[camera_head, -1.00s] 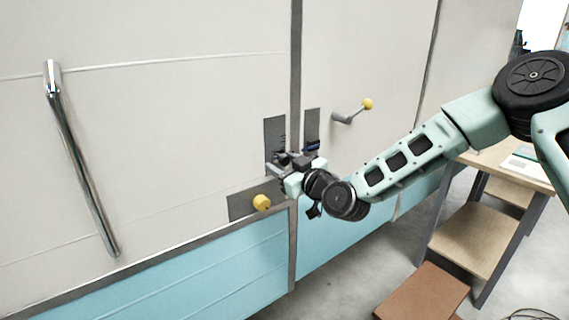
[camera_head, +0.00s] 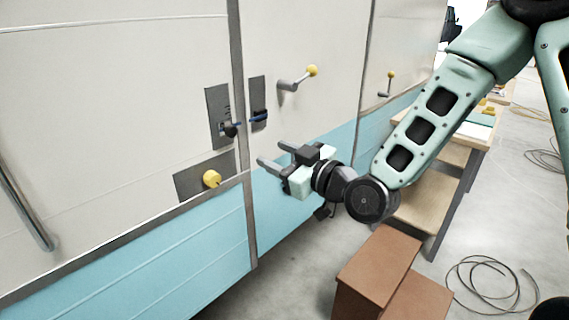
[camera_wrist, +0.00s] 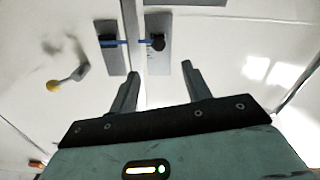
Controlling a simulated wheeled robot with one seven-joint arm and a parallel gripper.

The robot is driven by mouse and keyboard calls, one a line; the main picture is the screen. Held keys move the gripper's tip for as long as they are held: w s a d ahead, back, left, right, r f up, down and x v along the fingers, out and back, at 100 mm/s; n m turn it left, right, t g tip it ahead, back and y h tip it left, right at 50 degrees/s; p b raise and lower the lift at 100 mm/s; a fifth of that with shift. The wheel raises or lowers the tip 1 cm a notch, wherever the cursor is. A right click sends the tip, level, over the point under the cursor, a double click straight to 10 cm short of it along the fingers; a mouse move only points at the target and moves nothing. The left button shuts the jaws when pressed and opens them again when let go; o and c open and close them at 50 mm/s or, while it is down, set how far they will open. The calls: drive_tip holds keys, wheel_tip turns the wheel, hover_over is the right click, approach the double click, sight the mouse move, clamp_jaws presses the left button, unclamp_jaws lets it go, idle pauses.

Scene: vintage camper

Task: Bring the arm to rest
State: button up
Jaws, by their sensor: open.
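My gripper (camera_head: 272,153) is open and empty, held in front of the camper's side and apart from it. In the wrist view its two fingers (camera_wrist: 160,75) are spread. Beyond them is a latch of two grey plates with a dark knob (camera_wrist: 158,42) and a blue bar (camera_wrist: 122,42) that spans the seam. In the head view the latch's dark knob (camera_head: 231,130) and the blue piece on the other plate (camera_head: 259,116) lie up and left of the fingers. My arm reaches in from the upper right, bent at the wrist.
A yellow knob (camera_head: 211,179) sits on a grey plate below the latch. A yellow-tipped lever (camera_head: 294,80) sticks out from the panel. A chrome grab bar (camera_head: 22,205) is at left. Brown steps (camera_head: 372,262), a wooden shelf table (camera_head: 430,195) and a cable (camera_head: 492,284) stand lower right.

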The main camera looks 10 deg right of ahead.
drive_tip(key=shift+v, duration=0.85)
drive_tip(key=s+a+f+n+g+h, duration=0.1)
drive_tip(key=s+a+f+g+h, duration=0.3)
drive_tip(key=s+f+g, duration=0.6)
drive_tip(key=s+d+r+m+g+h, duration=0.1)
drive_tip(key=s+d+r+g+h, duration=0.1)
drive_tip(key=s, duration=0.7)
drive_tip(key=s+d+r+m+g+h, duration=0.1)
drive_tip(key=s+d+r+g+h, duration=0.2)
drive_tip(key=s, duration=0.5)
drive_tip(key=shift+s+d+m, duration=0.4)
drive_tip(key=shift+o, duration=0.3)
drive_tip(key=shift+f, duration=0.1)
